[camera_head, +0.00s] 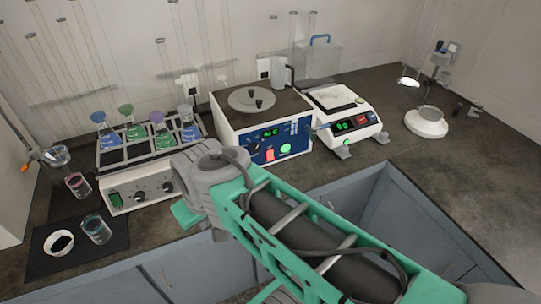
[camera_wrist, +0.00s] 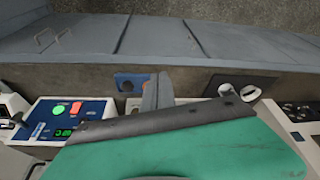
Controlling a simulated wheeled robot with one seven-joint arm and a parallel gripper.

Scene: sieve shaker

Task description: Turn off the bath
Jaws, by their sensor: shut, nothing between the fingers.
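The bath (camera_head: 262,112) is a white box with a round lid on top, standing at the middle of the counter. Its blue front panel (camera_head: 262,146) has a lit green display (camera_head: 270,133), a red-orange switch (camera_head: 270,155) and a round green button (camera_head: 286,148). In the wrist view the blue panel (camera_wrist: 92,113) lies left of my gripper (camera_wrist: 158,92), with the red switch (camera_wrist: 76,108) and green button (camera_wrist: 57,111) in sight. My gripper is shut and empty, apart from the panel. In the head view my arm hides the fingertips.
A shaker (camera_head: 140,187) with several coloured flasks stands left of the bath. A balance (camera_head: 345,122) stands close on its right. A dish (camera_head: 59,242) and beakers (camera_head: 97,229) sit at the front left. The counter (camera_head: 385,88) is mostly clear between balance and white stand.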

